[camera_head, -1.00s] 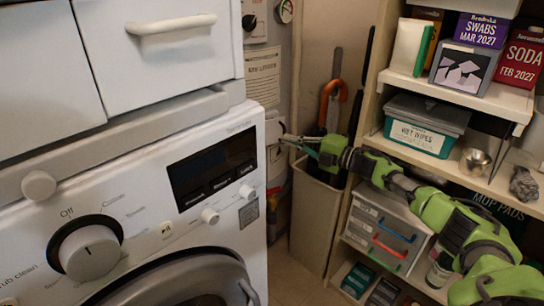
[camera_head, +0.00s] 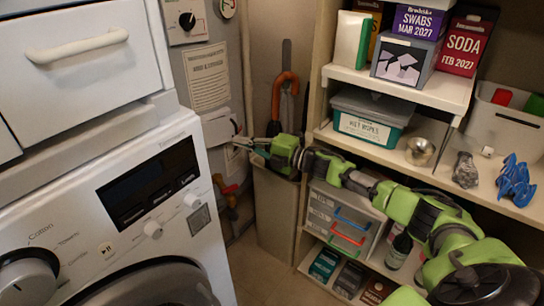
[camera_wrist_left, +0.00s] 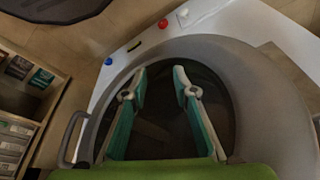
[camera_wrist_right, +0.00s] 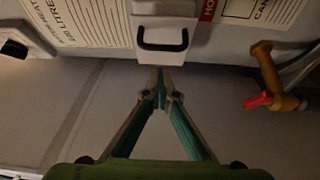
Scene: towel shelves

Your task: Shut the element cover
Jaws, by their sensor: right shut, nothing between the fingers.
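The element cover is a white box-like panel (camera_head: 218,126) low on the grey heater, left of my right gripper. The right wrist view shows it at top centre as a white block (camera_wrist_right: 174,62) with a black handle (camera_wrist_right: 162,38). I cannot tell how far it stands open. My right gripper (camera_wrist_right: 160,72) is shut and empty, its tips just below the cover's lower edge; contact is unclear. In the head view this gripper (camera_head: 242,145) points left at the cover. My left gripper (camera_wrist_left: 160,72) is open and empty in front of the washer door (camera_wrist_left: 248,100).
The washing machine (camera_head: 120,200) fills the left. A bin (camera_head: 276,210) with an orange-handled umbrella stands beneath my right arm. Shelves (camera_head: 440,92) with boxes stand at right. An orange valve with a red lever (camera_wrist_right: 268,85) is right of my right gripper.

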